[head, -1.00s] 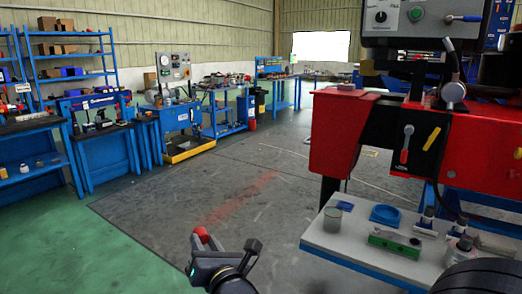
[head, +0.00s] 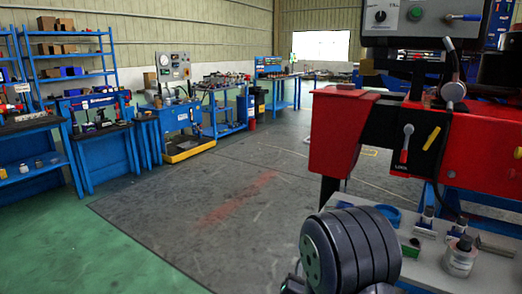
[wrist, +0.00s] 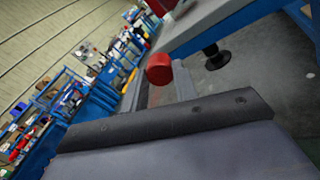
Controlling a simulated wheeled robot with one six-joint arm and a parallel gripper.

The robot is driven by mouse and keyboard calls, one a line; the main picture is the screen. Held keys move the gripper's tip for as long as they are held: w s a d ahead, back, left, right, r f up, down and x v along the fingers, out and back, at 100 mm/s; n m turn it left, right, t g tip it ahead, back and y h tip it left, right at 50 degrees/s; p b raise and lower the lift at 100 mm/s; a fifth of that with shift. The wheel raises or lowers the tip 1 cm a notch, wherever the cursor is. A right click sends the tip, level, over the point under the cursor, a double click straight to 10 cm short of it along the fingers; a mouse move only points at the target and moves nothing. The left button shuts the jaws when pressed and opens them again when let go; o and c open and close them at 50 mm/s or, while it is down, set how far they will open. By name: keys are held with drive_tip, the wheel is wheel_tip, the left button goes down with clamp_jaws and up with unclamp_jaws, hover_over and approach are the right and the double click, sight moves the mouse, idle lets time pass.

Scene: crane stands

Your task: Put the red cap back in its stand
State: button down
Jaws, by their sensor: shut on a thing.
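The red cap (wrist: 159,68) shows in the wrist view just beyond the dark edge of my gripper (wrist: 165,112), which is shut on it. A grey bench top with a blue edge (wrist: 218,22) lies behind and above the cap in that picture; the cap looks apart from it. In the head view my dark arm joint hides both the gripper and the cap, and covers part of the right-hand bench (head: 428,272). I cannot tell which item is the cap's stand.
On the bench are a partly hidden blue round piece (head: 412,222), a grey metal cylinder (head: 461,257) and small fittings (head: 427,222). A red machine (head: 465,150) rises behind it. The floor (head: 230,210) to the left is open. Shelves and workbenches line the far wall.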

drive_tip(key=d+f+m+h, duration=0.1)
drive_tip(key=d+f+h, duration=0.1)
drive_tip(key=d, duration=0.2)
wheel_tip(320, 180, up, 13)
drive_tip(key=s+n+y+p, duration=0.2)
drive_tip(key=y+p, duration=0.3)
drive_tip(key=p, duration=1.6)
drive_tip(key=shift+s+a+r+n+y+p, duration=0.15)
drive_tip(key=shift+s+a+n+y+p, duration=0.25)
drive_tip(key=shift+n, duration=0.3)
